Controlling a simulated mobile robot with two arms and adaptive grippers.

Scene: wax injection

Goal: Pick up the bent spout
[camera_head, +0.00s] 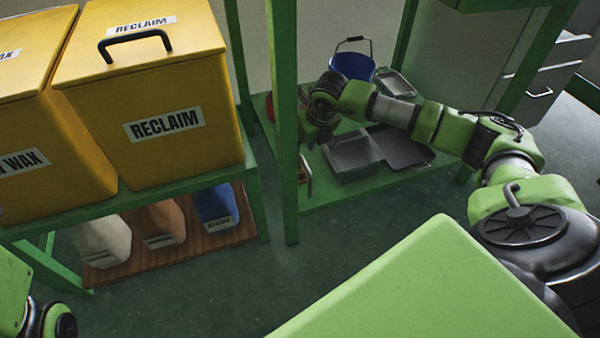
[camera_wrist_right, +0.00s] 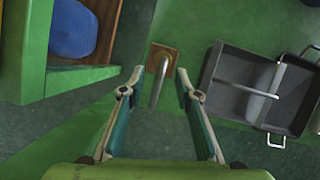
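The bent spout (camera_wrist_right: 161,76) is a grey metal tube on a square brown base. In the right wrist view it lies in line with the gap between my right gripper's fingertips. In the head view a small part of the spout (camera_head: 308,172) shows beside the green post, low on the shelf. My right gripper (camera_wrist_right: 160,82) is open, with one finger on either side of the spout in the picture. I cannot tell its height above it. In the head view the right gripper (camera_head: 318,132) is dark and partly behind the post. My left gripper is out of view.
A grey metal pan (camera_head: 350,158) and a dark tray (camera_head: 402,149) lie right of the spout on the green shelf. A blue bucket (camera_head: 352,64) stands behind. A green post (camera_head: 286,130) rises close by.

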